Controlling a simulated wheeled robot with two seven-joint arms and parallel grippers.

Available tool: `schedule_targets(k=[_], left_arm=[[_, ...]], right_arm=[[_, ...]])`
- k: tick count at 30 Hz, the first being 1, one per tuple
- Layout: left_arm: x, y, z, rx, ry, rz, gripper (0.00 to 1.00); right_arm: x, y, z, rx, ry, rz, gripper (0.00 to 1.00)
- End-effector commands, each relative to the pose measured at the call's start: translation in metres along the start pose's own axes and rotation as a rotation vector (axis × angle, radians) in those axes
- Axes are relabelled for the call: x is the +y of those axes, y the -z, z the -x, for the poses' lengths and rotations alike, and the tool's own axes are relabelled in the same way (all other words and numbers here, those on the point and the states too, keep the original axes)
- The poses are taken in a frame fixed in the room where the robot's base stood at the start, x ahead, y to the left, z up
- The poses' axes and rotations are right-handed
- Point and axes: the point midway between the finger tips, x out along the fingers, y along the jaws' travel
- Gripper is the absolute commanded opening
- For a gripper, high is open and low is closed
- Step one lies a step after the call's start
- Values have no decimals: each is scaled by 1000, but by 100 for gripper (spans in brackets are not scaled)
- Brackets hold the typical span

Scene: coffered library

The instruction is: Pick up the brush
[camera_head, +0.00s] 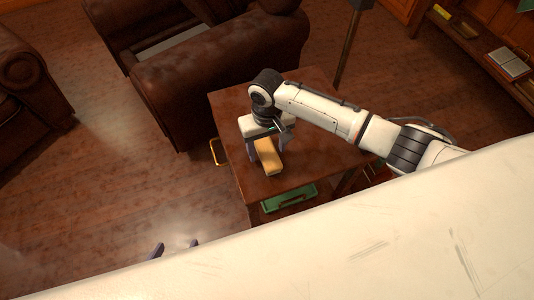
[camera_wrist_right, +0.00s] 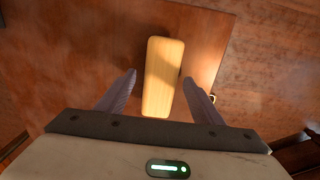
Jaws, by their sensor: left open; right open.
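The brush (camera_head: 269,160) looks like a pale yellow-tan oblong block with rounded edges, lying on the small wooden table. In the right wrist view, the brush (camera_wrist_right: 164,72) lies lengthwise between the two fingers. My right gripper (camera_head: 267,151) is open over the brush, with one finger on each side; it also shows in the right wrist view (camera_wrist_right: 159,77). A gap shows between each finger and the brush in the wrist view. No bristles are visible. My left gripper (camera_head: 175,247) is open and empty at the lower left, away from the table; only its fingertips show.
The wooden table (camera_head: 230,110) has clear room around the brush. A green drawer or box (camera_head: 288,198) shows under its near edge, and a brass handle (camera_head: 216,152) at its left side. A brown leather armchair (camera_head: 215,70) stands behind the table. A bookshelf (camera_head: 485,50) stands at the right.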

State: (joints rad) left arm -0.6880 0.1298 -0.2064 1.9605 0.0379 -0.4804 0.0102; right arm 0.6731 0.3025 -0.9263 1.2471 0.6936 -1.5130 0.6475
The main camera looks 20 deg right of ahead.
Motion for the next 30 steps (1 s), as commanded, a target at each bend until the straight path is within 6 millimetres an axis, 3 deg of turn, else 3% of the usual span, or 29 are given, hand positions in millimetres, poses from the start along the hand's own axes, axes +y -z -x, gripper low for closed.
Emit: schedule_targets(k=[9,18,25,30], left_arm=[[2,6,1,12,-3,-1,61],[2,4,0,8,-2,0,61],[1,2,0,4,-2,0,61],[1,6,3,2,-1,1,61]], right_arm=[[0,0,-8,1,0,0,61],[0,0,-7,1,0,0,12],[0,0,-5,2,1,0,11],[0,1,18,4,2,0,11]])
